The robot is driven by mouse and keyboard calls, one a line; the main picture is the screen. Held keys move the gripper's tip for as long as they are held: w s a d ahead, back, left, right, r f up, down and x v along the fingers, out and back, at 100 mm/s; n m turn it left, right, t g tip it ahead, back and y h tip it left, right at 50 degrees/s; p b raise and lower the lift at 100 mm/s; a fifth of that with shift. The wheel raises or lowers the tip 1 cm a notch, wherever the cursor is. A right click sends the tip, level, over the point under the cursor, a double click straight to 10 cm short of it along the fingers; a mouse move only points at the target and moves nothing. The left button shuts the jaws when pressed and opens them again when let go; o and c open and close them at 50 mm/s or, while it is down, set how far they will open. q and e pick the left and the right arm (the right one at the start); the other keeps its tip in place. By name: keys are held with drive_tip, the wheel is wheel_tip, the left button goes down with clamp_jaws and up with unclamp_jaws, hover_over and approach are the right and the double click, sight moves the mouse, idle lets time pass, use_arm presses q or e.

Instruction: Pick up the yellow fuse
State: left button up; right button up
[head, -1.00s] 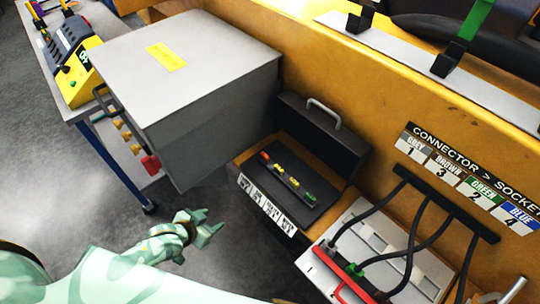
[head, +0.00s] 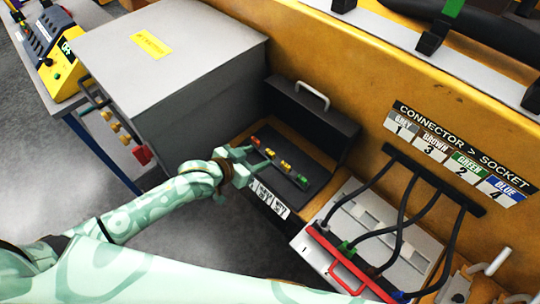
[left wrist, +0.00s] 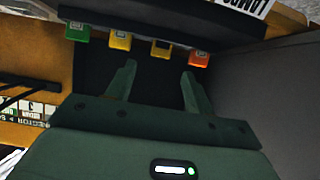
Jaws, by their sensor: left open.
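The yellow fuse (head: 286,165) lies in the dark open case (head: 292,194), in a row between the green fuse (head: 304,179) and an amber fuse (head: 271,153). An orange-red fuse (head: 255,141) is at the row's left end. My left gripper (head: 249,161) is open at the case's near-left edge, beside the row. In the left wrist view the yellow fuse (left wrist: 120,41) shows beyond and left of the open fingers (left wrist: 158,72). The amber fuse (left wrist: 160,48) is roughly centred between them. Nothing is between the fingers. My right gripper is not in view.
A large grey cabinet (head: 185,65) stands left of the case. The case's raised lid (head: 315,112) is behind the fuses. A socket panel (head: 415,268) with black cables and a red bar (head: 345,262) is at the right. A yellow wall (head: 360,75) rises behind.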

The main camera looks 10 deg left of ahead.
sight(269, 152)
use_arm(q)
drive_tip(key=b+x, duration=0.1)
drive_tip(key=x, duration=0.4)
drive_tip(key=shift+f, duration=0.2)
drive_tip(key=shift+s+r, duration=0.1)
drive_tip(key=shift+c, duration=0.6)
drive_tip(key=c, duration=0.9)
drive_tip(key=shift+r, duration=0.1)
